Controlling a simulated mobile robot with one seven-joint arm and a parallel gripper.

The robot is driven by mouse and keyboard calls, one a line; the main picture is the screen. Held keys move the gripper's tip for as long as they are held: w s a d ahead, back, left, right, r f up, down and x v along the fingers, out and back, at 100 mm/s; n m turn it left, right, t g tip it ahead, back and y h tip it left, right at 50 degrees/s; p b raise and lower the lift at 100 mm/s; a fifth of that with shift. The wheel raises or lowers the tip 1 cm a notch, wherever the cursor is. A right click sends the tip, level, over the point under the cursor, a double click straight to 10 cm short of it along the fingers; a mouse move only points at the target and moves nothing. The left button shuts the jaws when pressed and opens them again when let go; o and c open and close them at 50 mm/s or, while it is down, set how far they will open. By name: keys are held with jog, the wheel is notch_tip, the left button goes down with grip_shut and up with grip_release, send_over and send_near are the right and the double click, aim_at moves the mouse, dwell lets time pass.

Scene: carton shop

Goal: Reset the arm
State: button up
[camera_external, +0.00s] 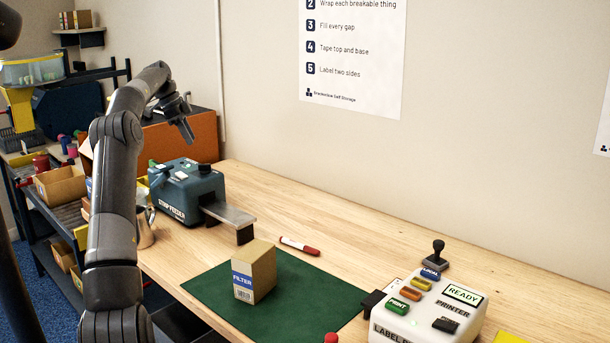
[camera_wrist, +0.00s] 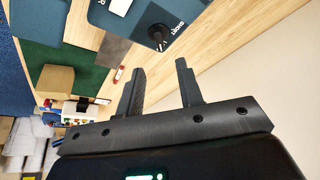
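My arm rises from the bottom left of the external view and bends over at the top. My gripper (camera_external: 186,118) hangs in the air above and behind the blue-grey tape machine. In the wrist view my gripper (camera_wrist: 160,82) shows two dark fingers apart with nothing between them. Bare wood and wall show past the fingers. The gripper touches nothing that I can see.
A blue-grey stop feeder (camera_external: 185,193) stands on the bench below my gripper. A filter carton (camera_external: 255,272) stands upright on a green mat (camera_external: 305,300). A red marker (camera_external: 300,246) and a label printer (camera_external: 432,310) lie farther right. Shelves with bins fill the left.

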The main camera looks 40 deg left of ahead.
jog(key=shift+s+a+r, duration=0.15)
jog(key=shift+s+r, duration=0.05)
jog(key=shift+r, duration=0.3)
